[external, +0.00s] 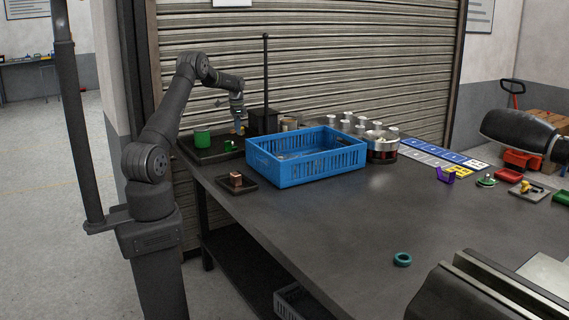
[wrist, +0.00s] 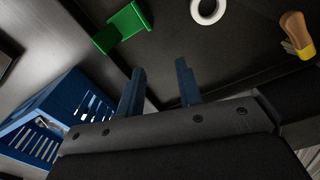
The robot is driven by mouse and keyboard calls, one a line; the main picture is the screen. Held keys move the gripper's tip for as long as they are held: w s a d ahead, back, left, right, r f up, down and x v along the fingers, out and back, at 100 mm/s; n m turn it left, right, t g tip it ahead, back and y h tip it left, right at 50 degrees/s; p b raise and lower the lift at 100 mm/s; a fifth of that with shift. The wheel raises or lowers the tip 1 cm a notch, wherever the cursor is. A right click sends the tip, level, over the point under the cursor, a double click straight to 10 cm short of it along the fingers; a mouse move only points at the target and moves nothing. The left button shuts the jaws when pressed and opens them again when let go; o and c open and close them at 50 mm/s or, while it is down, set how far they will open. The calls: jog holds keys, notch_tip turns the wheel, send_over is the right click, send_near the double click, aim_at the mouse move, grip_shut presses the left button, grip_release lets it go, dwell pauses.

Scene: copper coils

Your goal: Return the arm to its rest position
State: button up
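My arm stands at the left of the external view, reaching right over the bench's back left corner. My gripper (external: 239,124) hangs above a dark tray (external: 205,156) there. In the wrist view my gripper (wrist: 159,66) has its two blue-grey fingers apart, with only the dark tray surface seen between them. It looks empty. Below it lie a green bracket-like piece (wrist: 123,27), a white ring (wrist: 208,10) and a tan-handled item (wrist: 297,34). A copper-coloured block (external: 236,179) sits on a small dark tray in front.
A blue crate (external: 306,177) stands right of my gripper; its slotted wall also shows in the wrist view (wrist: 42,138). A green cup (external: 202,139) and a thin upright pole (external: 266,75) are close by. A teal ring (external: 402,259) lies on the clear front bench.

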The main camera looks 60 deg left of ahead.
jog(key=w+d+r, duration=0.2)
jog(key=d+r, duration=0.3)
jog(key=r, duration=0.3)
jog(key=w+d+m, duration=0.2)
jog(key=w+d, duration=0.2)
jog(key=d, duration=1)
jog(key=w+d+m, duration=0.2)
jog(key=w+d, duration=0.3)
jog(key=d, duration=0.9)
jog(key=w+d+m, duration=0.1)
jog(key=w+d, duration=0.4)
jog(key=d, duration=0.9)
jog(key=shift+w+f+m, duration=0.15)
jog(key=shift+f+m, duration=0.05)
jog(key=shift+m, duration=0.2)
jog(key=shift+o, duration=0.2)
